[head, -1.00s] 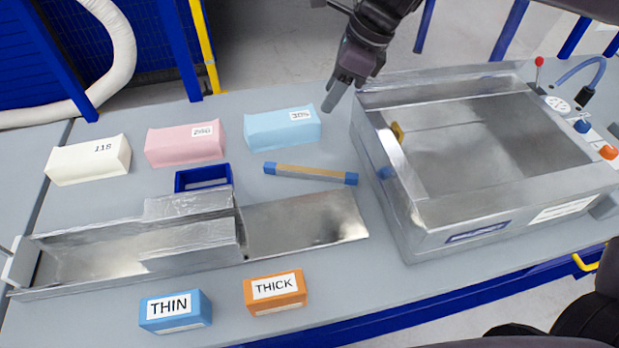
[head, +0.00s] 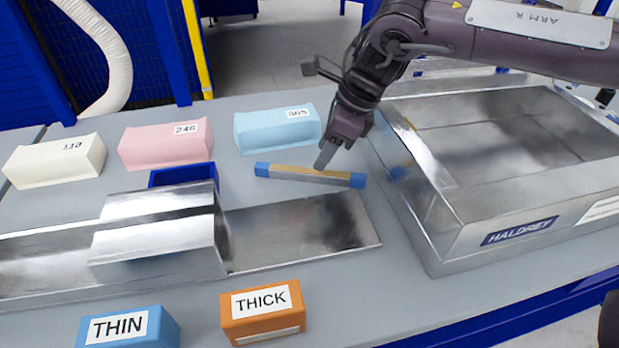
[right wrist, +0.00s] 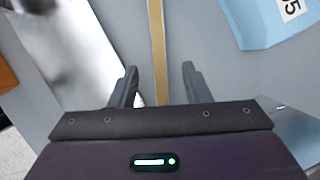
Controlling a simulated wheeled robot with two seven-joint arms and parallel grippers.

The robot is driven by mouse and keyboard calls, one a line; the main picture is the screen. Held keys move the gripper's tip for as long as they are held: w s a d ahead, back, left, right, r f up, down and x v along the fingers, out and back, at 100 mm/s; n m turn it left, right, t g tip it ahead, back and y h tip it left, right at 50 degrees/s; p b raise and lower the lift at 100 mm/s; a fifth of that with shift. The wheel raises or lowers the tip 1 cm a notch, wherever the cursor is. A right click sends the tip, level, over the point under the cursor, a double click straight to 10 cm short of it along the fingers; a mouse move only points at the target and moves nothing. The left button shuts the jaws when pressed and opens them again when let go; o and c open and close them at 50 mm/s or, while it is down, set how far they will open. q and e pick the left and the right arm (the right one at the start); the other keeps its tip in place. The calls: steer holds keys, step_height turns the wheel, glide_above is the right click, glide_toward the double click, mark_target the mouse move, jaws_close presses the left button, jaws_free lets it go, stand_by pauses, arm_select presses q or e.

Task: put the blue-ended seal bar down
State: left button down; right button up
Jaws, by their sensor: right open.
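The seal bar (head: 310,175), tan and grey with blue ends, lies on the grey table between the light-blue block and the steel plate. My right gripper (head: 326,160) is over the middle of the bar, pointing down. In the right wrist view the bar (right wrist: 158,45) runs through the gap between the fingers of the open gripper (right wrist: 159,80), with space on both sides. Its blue ends are outside that view. Whether the fingertips reach down beside the bar is hard to tell. My left gripper is not in view.
Cream (head: 54,161), pink (head: 165,145) and light-blue (head: 277,129) blocks stand behind. A steel trough (head: 150,250) with a flat plate (head: 300,232) lies in front, a blue frame (head: 183,175) behind it. A steel-walled machine (head: 500,222) stands right. THIN (head: 128,327) and THICK (head: 263,313) boxes stand in front.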

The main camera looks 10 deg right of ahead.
mark_target(310, 170)
steer(key=x, duration=0.5)
steer(key=shift+a+f, duration=0.15)
steer(key=shift+a, duration=0.2)
jaws_close()
